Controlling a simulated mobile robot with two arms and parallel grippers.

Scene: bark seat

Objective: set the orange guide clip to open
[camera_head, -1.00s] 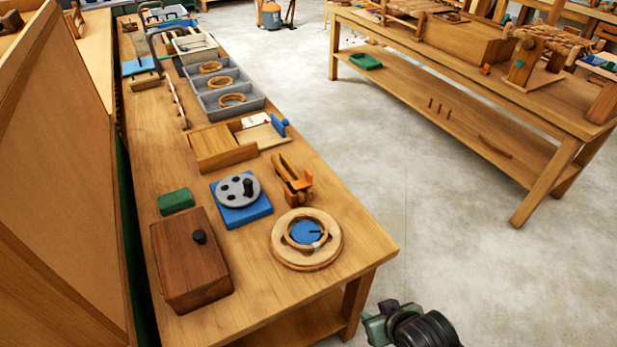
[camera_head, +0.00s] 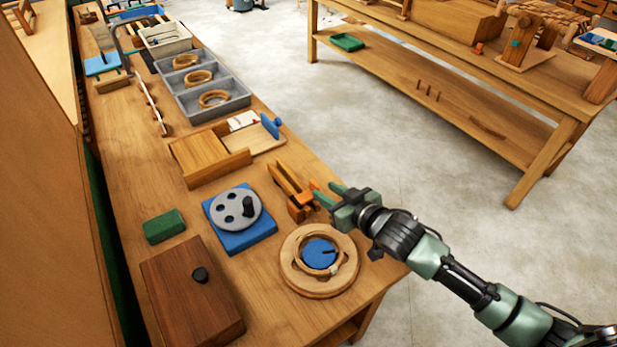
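The orange guide clip (camera_head: 298,207) is on the workbench, right of the blue block with the grey disc. It joins a slanted wooden piece (camera_head: 285,178), and a small orange tip shows by my fingers. My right gripper (camera_head: 327,193) comes in from the lower right, its green fingers pointing left at the clip's right side. The fingers look parted with nothing seen between them. I cannot tell whether they touch the clip. My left gripper is out of view.
Close by are the round wooden ring with a blue centre (camera_head: 293,268), the blue block with a grey disc (camera_head: 256,232), a wooden sliding box (camera_head: 195,160), a green block (camera_head: 164,226) and a dark wooden box (camera_head: 180,300). Open floor (camera_head: 420,160) lies right.

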